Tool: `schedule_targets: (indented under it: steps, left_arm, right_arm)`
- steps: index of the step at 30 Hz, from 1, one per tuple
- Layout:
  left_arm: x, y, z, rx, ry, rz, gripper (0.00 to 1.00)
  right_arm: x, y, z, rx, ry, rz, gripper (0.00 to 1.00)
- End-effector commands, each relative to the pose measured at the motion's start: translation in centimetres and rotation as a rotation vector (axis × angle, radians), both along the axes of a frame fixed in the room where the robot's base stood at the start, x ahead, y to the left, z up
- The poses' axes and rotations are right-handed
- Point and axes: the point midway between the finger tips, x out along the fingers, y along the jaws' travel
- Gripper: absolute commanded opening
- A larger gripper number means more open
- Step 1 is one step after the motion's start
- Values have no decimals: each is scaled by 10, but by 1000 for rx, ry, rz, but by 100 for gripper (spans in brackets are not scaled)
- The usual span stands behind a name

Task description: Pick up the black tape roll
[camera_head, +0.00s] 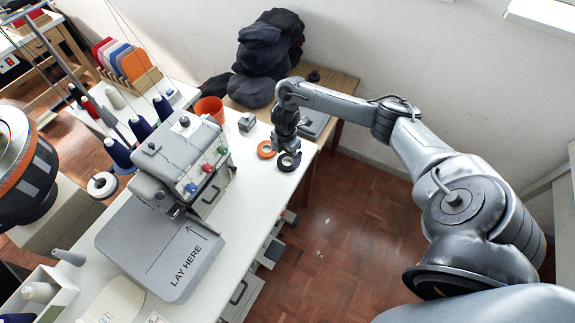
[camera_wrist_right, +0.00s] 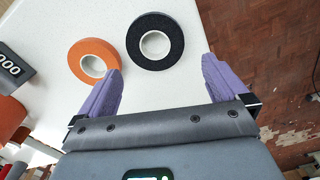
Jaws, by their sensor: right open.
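The black tape roll (camera_head: 289,161) lies flat on the white table near its far right corner. It also shows in the right wrist view (camera_wrist_right: 134,36), ahead of the fingers, with a white core. An orange tape roll (camera_head: 266,150) lies just left of it, and shows in the right wrist view (camera_wrist_right: 77,68) close to the left finger. My right gripper (camera_head: 286,146) is above the table by the rolls; in the right wrist view its purple fingers (camera_wrist_right: 160,75) are apart with nothing between them. My left gripper is not in view.
A grey sewing machine (camera_head: 168,165) stands left on the table (camera_head: 262,194). A small grey block (camera_head: 247,122) and an orange cup (camera_head: 209,108) are behind the rolls. The table's right edge is close to the black roll, with floor beyond.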

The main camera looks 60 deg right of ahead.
Motion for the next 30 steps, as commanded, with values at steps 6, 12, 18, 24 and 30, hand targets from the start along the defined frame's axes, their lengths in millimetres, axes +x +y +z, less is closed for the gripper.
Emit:
schedule_targets:
  steps: [6,12,18,24,30]
  left_arm:
    - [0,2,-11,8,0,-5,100]
    - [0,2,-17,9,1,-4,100]
    - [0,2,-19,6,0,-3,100]
    - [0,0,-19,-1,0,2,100]
    - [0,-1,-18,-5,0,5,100]
  right_arm:
    - [0,-2,-18,1,2,-2,100]
    - [2,-6,-42,1,2,-1,100]
    - [2,-6,-53,-1,1,1,100]
    - [2,-6,-54,-2,1,1,100]
    - [2,-6,-53,-2,1,1,74]
